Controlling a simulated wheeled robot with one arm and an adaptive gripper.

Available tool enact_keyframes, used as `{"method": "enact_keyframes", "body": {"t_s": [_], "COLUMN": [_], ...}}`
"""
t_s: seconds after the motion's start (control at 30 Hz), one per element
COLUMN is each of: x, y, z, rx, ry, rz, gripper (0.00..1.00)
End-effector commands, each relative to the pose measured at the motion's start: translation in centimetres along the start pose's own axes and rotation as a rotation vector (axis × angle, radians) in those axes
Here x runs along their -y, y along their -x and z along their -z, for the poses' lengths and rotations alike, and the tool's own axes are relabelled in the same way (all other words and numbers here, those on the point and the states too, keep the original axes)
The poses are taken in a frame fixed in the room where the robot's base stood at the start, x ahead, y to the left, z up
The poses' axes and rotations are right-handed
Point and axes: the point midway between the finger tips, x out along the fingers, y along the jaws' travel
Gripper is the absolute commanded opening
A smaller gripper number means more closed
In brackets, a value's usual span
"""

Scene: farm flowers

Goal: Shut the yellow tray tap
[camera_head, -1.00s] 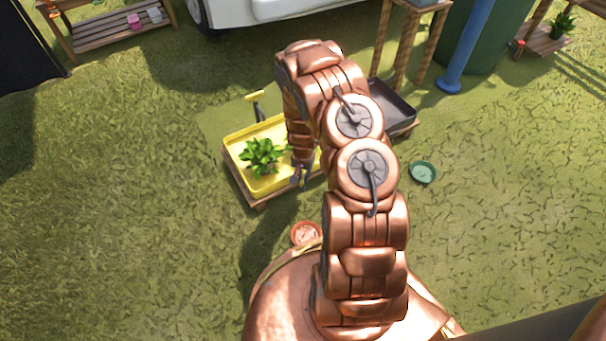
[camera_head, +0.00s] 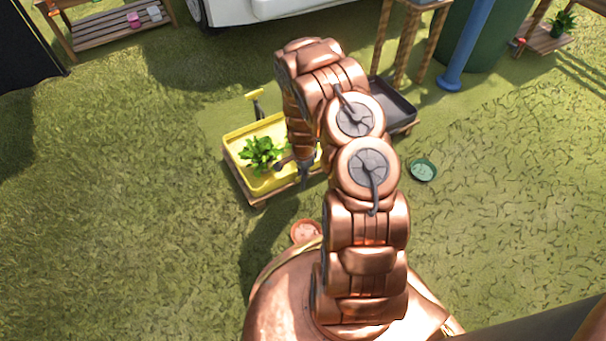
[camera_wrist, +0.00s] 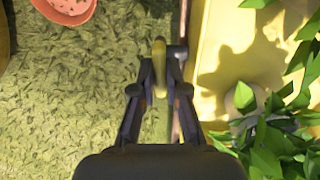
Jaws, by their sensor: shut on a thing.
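The yellow tray (camera_head: 243,139) stands on a low wooden base and holds a leafy green plant (camera_head: 262,151). In the wrist view the tray's yellow edge (camera_wrist: 205,75) runs along the right of my gripper (camera_wrist: 161,66). My gripper is shut on a small yellow lever, which I take as the tap handle (camera_wrist: 159,75), beside the tray's side. In the head view my gripper (camera_head: 303,176) is at the tray's front right side, partly hidden by my arm.
A yellow-topped dark post (camera_head: 257,98) stands behind the tray. A dark tray (camera_head: 396,106) is at its right, behind my arm. An orange-red pot (camera_head: 305,232) lies in front, also in the wrist view (camera_wrist: 66,6). A green dish (camera_head: 423,170) is right. Grass is clear at left.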

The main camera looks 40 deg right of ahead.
Motion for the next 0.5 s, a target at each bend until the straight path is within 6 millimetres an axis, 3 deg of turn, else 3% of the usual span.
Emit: {"method": "enact_keyframes", "body": {"t_s": [0.5], "x": [0.02], "y": [0.04], "z": [0.2], "rx": [-0.002], "ry": [-0.038], "rz": [0.002], "gripper": [0.0]}}
